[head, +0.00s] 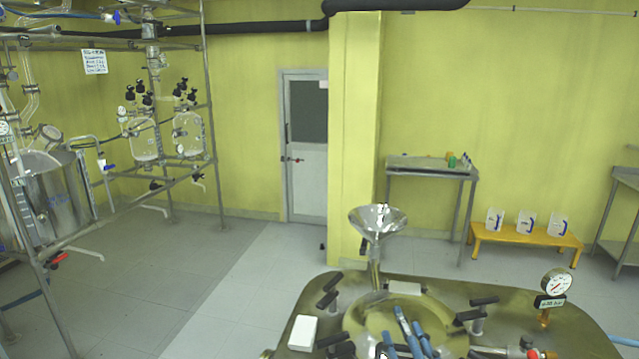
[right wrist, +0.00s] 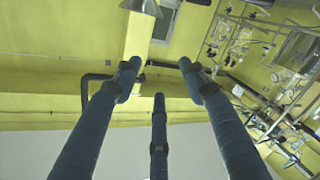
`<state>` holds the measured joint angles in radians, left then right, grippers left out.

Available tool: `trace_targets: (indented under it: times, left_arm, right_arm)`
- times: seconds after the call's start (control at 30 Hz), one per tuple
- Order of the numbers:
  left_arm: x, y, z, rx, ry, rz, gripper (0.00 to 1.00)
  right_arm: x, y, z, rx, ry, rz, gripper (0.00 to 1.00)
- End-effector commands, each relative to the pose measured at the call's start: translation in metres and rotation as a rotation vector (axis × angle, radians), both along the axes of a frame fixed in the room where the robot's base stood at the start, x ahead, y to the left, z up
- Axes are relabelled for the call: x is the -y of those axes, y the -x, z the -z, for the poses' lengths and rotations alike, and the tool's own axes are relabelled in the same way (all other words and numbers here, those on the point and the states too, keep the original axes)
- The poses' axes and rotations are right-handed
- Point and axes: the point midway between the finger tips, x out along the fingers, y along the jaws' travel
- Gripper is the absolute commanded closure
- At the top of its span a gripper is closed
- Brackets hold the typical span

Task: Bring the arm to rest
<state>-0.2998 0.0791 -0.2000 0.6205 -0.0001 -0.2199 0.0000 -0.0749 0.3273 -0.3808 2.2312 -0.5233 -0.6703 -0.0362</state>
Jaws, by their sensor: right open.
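My right gripper (head: 410,326) shows at the bottom of the head view, in front of or above the round lid of the metal vessel. Its blue fingers point up and away, and the rest of the arm is hidden below the picture edge. In the right wrist view the three blue fingers (right wrist: 159,80) are spread apart with nothing between them. Beyond them are the yellow wall and pipework. My left gripper is not in view.
A metal vessel top (head: 590,335) with black clamps, a gauge (head: 556,284) and a steel funnel (head: 378,220) fills the lower right. A reactor frame (head: 215,120) stands left. A steel table (head: 430,170) and an orange bench (head: 525,237) stand behind. The floor left of the vessel is clear.

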Motion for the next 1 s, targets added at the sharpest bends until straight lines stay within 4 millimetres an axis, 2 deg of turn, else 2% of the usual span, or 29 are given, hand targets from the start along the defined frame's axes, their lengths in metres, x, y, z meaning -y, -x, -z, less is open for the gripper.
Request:
trace_targets:
  times: [0.03,0.1,0.2,0.3,0.4,0.5,0.77,0.8,1.0]
  left_arm:
    - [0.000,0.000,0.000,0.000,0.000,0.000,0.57]
    - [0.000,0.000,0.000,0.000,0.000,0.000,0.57]
    - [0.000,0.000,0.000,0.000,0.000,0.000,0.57]
    - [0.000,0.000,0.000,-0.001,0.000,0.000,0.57]
    - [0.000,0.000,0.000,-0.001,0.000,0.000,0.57]
    - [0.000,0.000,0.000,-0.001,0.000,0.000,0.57]
    - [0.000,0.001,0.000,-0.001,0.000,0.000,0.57]
    - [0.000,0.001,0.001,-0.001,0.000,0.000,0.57]
    - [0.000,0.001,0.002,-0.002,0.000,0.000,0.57]
  right_arm:
    - [0.015,0.016,0.035,-0.123,-0.070,0.057,0.58]
    - [0.033,0.041,0.079,-0.285,-0.151,0.132,0.58]
    - [0.048,0.087,0.136,-0.506,-0.248,0.223,0.58]
    - [0.055,0.133,0.176,-0.689,-0.318,0.287,0.58]
    - [0.056,0.173,0.203,-0.829,-0.365,0.333,0.58]
    - [0.055,0.208,0.221,-0.946,-0.401,0.368,0.58]
    - [0.048,0.292,0.248,-1.203,-0.470,0.434,0.58]
    - [0.047,0.297,0.256,-1.225,-0.472,0.440,0.58]
    - [0.045,0.283,0.317,-1.240,-0.462,0.443,0.58]
